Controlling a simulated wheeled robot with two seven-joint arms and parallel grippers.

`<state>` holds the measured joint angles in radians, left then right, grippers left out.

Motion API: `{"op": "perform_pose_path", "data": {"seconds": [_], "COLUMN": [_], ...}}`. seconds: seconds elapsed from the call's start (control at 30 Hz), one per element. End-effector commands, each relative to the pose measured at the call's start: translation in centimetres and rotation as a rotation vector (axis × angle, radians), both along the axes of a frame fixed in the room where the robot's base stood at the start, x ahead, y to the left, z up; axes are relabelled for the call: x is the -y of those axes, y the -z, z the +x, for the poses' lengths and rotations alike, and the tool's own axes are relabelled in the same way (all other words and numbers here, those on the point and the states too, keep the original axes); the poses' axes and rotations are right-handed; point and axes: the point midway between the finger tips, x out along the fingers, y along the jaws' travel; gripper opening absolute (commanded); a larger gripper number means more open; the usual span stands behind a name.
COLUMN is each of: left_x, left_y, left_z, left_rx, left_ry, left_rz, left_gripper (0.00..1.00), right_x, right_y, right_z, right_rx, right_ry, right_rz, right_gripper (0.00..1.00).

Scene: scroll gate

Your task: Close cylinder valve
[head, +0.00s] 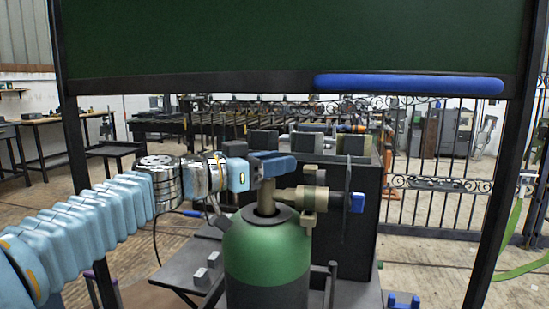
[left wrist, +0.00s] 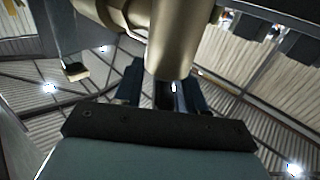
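A green gas cylinder (head: 267,250) stands upright at bottom centre in the head view. Its brass valve (head: 307,196) is on top, with a knob-like part (head: 314,174) above. The brass valve part also fills the upper middle of the left wrist view (left wrist: 180,38). My left gripper (head: 276,166) reaches in from the left at the height of the valve top, its blue fingers beside the brass. In the left wrist view its two dark fingers stand apart with a gap between them; I cannot tell whether they touch the brass. My right gripper is not identifiable.
A dark upright panel (head: 352,225) stands behind the cylinder, with a blue-ended fitting (head: 357,202) in front. A green shutter (head: 290,40) with a blue bar (head: 410,84) hangs above. A small blue part (head: 403,300), unclear, shows at bottom right. Open floor lies at right.

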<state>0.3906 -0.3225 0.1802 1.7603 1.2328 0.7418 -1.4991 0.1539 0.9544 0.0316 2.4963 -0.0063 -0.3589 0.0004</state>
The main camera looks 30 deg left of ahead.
Motion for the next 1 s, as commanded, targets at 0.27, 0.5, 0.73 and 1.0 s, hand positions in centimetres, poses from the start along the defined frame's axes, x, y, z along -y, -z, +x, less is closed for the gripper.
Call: {"op": "perform_pose_path", "data": {"seconds": [0.27,0.5,0.73,1.0], "left_x": [0.0,0.0,0.0,0.1], "left_y": [0.0,0.0,0.1,0.4], "left_z": [0.1,0.1,0.1,0.1], "left_rx": [0.000,0.000,0.000,0.002], "left_ry": [0.000,0.000,0.005,0.094], "left_rz": [0.000,0.000,0.000,0.000], "left_gripper": [0.37,0.00,0.00,0.00], "right_x": [0.0,0.0,0.0,0.0], "right_y": [0.0,0.0,0.1,1.6], "right_z": [0.0,0.0,0.0,0.0], "right_rx": [0.000,0.000,0.000,0.000], "right_ry": [0.000,0.000,0.000,0.002], "right_rz": [0.000,0.000,0.000,-0.001], "right_gripper": [0.70,0.70,0.70,0.70]}}
